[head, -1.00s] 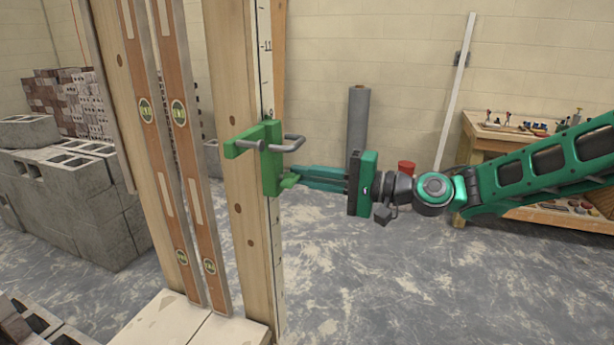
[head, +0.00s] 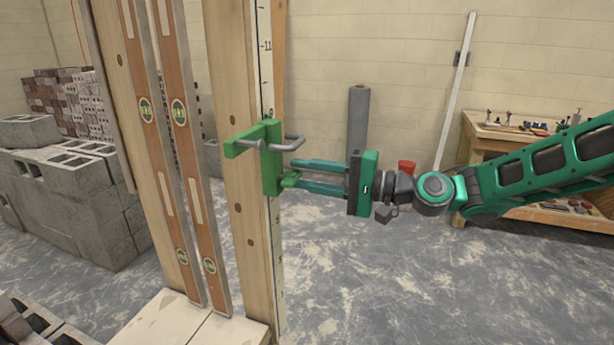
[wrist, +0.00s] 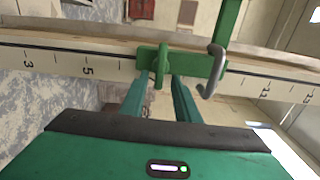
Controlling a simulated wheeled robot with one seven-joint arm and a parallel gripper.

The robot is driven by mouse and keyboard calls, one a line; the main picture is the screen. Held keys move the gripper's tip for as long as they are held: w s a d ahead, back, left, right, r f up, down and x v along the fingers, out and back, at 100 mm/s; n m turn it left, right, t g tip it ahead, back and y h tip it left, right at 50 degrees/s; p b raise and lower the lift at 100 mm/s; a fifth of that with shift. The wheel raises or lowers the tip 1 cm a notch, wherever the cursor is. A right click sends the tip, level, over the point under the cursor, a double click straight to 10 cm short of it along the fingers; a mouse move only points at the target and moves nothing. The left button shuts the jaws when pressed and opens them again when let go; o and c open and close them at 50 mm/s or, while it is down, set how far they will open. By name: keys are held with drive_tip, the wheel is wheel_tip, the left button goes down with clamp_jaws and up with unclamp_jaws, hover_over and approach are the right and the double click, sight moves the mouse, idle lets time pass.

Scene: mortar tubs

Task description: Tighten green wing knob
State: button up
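The green wing knob (head: 291,180) sticks out to the right from the lower part of a green clamp bracket (head: 271,165) on a wooden post. In the wrist view the wing knob (wrist: 160,66) stands upright against the bracket's green plate (wrist: 195,64). My gripper (head: 296,174) reaches in from the right. Its two fingers are apart, one above and one below the knob in the head view. In the wrist view my gripper's fingertips (wrist: 160,80) lie either side of the knob, with gaps showing. Whether a fingertip touches it is hard to tell.
A grey hooked rod (head: 294,143) juts from the bracket just above my fingers. The wooden post (head: 235,210) carries a marked scale strip (head: 266,50). Two spirit levels (head: 180,150) stand left. A workbench (head: 530,140) is behind my arm. Floor below my gripper is clear.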

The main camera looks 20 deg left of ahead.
drive_tip(key=d, duration=1)
drive_tip(key=shift+s+d, duration=0.35)
drive_tip(key=shift+f, duration=0.2)
drive_tip(key=s+d+f+t+h, duration=0.1)
drive_tip(key=s+d+f+h, duration=0.1)
drive_tip(key=d+f+h, duration=0.7)
drive_tip(key=s+d+f+t+h, duration=0.1)
drive_tip(key=d+f+h, duration=0.35)
drive_tip(key=d, duration=0.75)
drive_tip(key=s+d+f+m+g+h, duration=0.1)
drive_tip(key=s+d+h, duration=0.1)
drive_tip(key=s+d, duration=0.55)
drive_tip(key=s+d+f+m+h, duration=0.1)
drive_tip(key=s+d, duration=0.3)
drive_tip(key=d, duration=0.7)
drive_tip(key=s+d+m+g, duration=0.1)
drive_tip(key=s+d, duration=0.3)
drive_tip(key=s, duration=0.3)
drive_tip(key=s+d+m+g+h, duration=0.1)
drive_tip(key=s+d+m, duration=0.1)
drive_tip(key=s, duration=0.5)
drive_tip(key=shift+s+d+r, duration=0.2)
drive_tip(key=shift+d+r, duration=0.2)
drive_tip(key=shift+d, duration=0.45)
